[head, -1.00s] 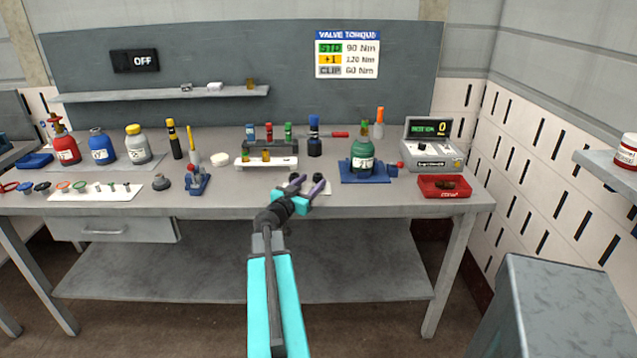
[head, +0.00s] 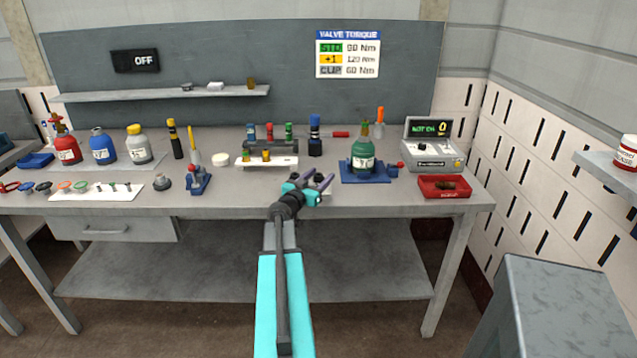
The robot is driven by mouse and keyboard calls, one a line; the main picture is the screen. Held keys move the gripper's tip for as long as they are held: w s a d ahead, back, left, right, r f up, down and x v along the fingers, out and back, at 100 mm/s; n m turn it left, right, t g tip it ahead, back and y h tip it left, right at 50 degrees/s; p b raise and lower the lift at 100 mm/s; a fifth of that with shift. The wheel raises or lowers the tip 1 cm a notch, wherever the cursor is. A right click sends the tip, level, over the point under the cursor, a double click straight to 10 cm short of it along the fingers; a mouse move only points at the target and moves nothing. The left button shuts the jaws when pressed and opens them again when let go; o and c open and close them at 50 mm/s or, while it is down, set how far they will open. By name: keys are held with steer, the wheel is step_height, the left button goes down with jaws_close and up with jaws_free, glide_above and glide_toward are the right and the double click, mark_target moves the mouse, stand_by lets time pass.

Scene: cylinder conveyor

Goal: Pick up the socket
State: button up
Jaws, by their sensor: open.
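Two small dark, round pieces show around my gripper's jaws, one at the left (head: 294,175) and one between the fingers (head: 318,178). They look like sockets, but they are too small and too covered by the gripper to be sure. A pale mat (head: 327,190) shows in part beneath the right one. I cannot tell whether the fingers touch either piece.
A green bottle in a blue holder (head: 364,178) stands right of my gripper. A white rack (head: 280,162) with small pieces is just behind it. A red tray (head: 447,194) and a grey display unit (head: 433,159) are farther right. Bare bench (head: 235,199) lies to the left.

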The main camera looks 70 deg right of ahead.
steer(key=shift+c, duration=0.3)
steer(key=c, duration=1.1)
steer(key=shift+r, duration=0.2)
steer(key=shift+c, duration=0.2)
step_height(320, 180, up, 18)
steer(key=p, duration=0.2)
steer(key=shift+f, duration=0.2)
